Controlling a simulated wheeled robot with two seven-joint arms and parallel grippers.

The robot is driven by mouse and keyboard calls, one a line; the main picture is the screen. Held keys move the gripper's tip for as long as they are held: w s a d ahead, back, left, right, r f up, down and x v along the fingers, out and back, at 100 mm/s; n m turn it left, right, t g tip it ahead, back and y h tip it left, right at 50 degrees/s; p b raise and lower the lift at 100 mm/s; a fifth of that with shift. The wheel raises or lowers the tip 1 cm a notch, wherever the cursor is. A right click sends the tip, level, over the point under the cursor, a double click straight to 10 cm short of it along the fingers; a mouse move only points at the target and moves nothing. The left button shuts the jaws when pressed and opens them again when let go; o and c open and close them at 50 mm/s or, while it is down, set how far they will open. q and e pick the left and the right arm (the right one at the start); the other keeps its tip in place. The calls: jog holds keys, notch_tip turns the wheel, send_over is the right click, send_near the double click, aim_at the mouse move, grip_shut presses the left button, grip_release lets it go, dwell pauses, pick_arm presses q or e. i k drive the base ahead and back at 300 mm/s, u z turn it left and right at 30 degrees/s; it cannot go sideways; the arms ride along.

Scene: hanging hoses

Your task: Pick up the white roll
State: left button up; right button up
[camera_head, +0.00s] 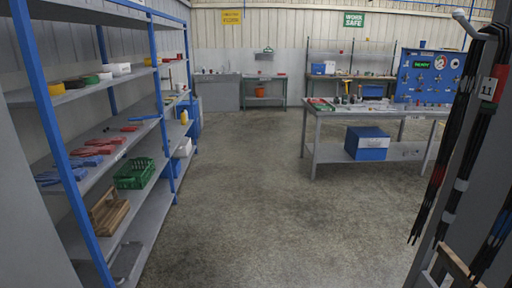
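On the upper shelf of the blue-posted rack at left, a white item (117,69) sits near the back; it is too small to tell whether it is a roll or a box. A smaller white round piece (104,76) is beside it, possibly a roll. A green roll (88,80) and a yellow roll (56,88) lie nearer on the same shelf. Another white item (183,147) is on a lower shelf farther back, its shape unclear. Neither of my grippers is in view.
A green crate (134,174) and a wooden box (108,213) are on lower shelves. A grey workbench (378,113) stands at right, with a blue box (367,143) under it. Dark hoses (437,180) hang at the near right. The middle floor (250,190) is clear.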

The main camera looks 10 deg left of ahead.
aim_at(107, 76)
jog(key=i, duration=2)
jog(key=u, duration=0.65)
jog(key=i, duration=1.5)
jog(key=u, duration=2.05)
jog(key=i, duration=0.75)
jog(key=u, duration=0.5)
